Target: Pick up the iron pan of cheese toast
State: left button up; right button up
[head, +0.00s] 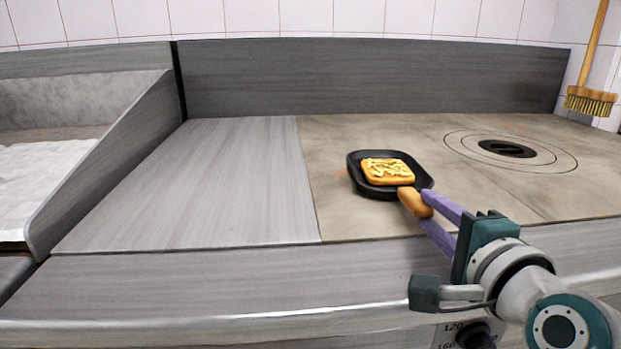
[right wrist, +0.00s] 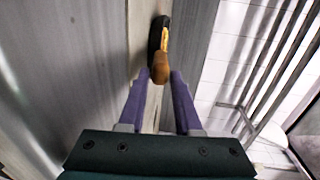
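The black iron pan (head: 355,172) rests flat on the stained cooktop plate, with a slice of cheese toast (head: 388,171) in it. Its short wooden handle (head: 414,203) points toward the front right. My right gripper (head: 428,209) is open, its purple fingers spread around the end of the handle. In the right wrist view the handle (right wrist: 161,70) lies between the fingertips (right wrist: 161,78), and the fingers do not appear closed on it. The pan (right wrist: 153,38) shows edge-on beyond, with the toast (right wrist: 166,39) partly visible. My left gripper is not in view.
A round burner ring (head: 508,149) lies right of the pan. A bare grey counter (head: 190,185) is clear at left, beside a walled basin (head: 100,150). A brush (head: 590,101) hangs at the back right. A raised metal back panel (head: 370,75) runs behind.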

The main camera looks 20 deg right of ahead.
aim_at(422, 202)
jog(key=x, duration=0.3)
jog(key=shift+w+f, duration=0.1)
jog(key=shift+w, duration=0.05)
jog(key=shift+c, duration=0.2)
grip_shut()
dwell(1.0)
jog(key=shift+r, duration=0.25)
